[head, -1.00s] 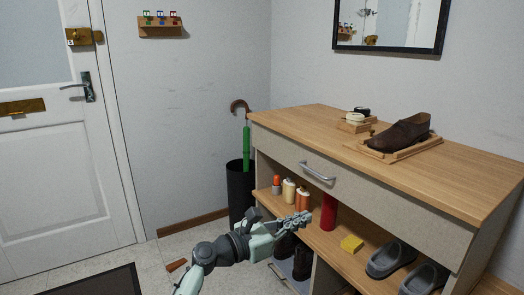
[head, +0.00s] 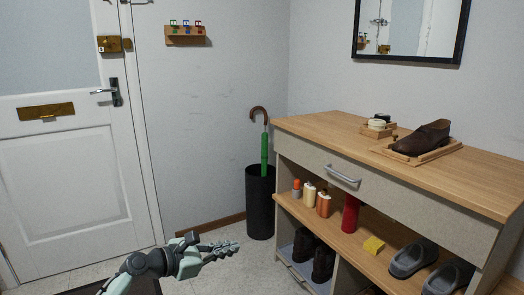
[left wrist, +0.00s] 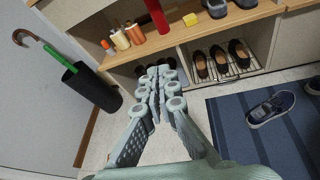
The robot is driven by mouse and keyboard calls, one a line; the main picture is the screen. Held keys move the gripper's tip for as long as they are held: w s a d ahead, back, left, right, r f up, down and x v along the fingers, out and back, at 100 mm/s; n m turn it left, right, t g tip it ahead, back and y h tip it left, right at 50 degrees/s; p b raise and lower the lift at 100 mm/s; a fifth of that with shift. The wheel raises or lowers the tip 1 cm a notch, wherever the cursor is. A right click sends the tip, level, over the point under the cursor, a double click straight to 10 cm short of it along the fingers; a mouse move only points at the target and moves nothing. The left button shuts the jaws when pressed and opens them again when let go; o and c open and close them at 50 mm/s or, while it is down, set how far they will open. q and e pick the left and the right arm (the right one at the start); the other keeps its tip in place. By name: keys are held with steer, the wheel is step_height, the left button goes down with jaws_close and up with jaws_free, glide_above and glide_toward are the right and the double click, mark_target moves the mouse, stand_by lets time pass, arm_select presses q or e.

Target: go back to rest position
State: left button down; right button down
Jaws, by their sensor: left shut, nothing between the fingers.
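My left gripper (head: 222,249) is shut and empty. In the head view it is low in the picture, over the floor in front of the dark umbrella stand (head: 259,200) and left of the wooden cabinet (head: 330,140). In the left wrist view the closed fingers (left wrist: 157,78) point toward the cabinet's lower part, and the dark boots there are partly hidden behind them. My right gripper is in neither view.
The cabinet top holds a brown shoe (head: 422,138) on a wooden tray. Its shelf holds bottles, a red cylinder (head: 350,214), a yellow sponge (head: 373,245) and grey clogs. A white door (head: 70,170) stands left. A blue mat (left wrist: 240,125) with a shoe lies on the floor.

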arm_select(q)
steer(key=a+f+y, duration=0.2)
steer(key=a, duration=1)
steer(key=s+a+f+m+g+y, duration=0.2)
steer(key=s+a+f+m+y, duration=0.25)
steer(key=s+f+m, duration=0.45)
steer(key=s+a+f+m+g+y, duration=0.1)
steer(key=s+a+f+m+y, duration=0.2)
steer(key=s+a+f+m, duration=0.5)
steer(key=s+a+f+m+g+y, duration=0.1)
steer(key=s+a+f+m+y, duration=0.2)
steer(key=s+a+m, duration=0.4)
steer(key=s+a+f+m+g+y, duration=0.25)
steer(key=s+a+f+m, duration=0.2)
steer(key=s, duration=0.45)
steer(key=s+d+f+n+h, duration=0.1)
steer(key=d+f, duration=0.1)
steer(key=d, duration=0.6)
steer(key=s+d+f+n+h, duration=0.1)
steer(key=d+f+n, duration=0.1)
steer(key=d, duration=0.7)
steer(key=shift+s+d+f+h, duration=0.25)
steer(key=shift+s+d+h, duration=0.05)
steer(key=shift+s+h, duration=0.1)
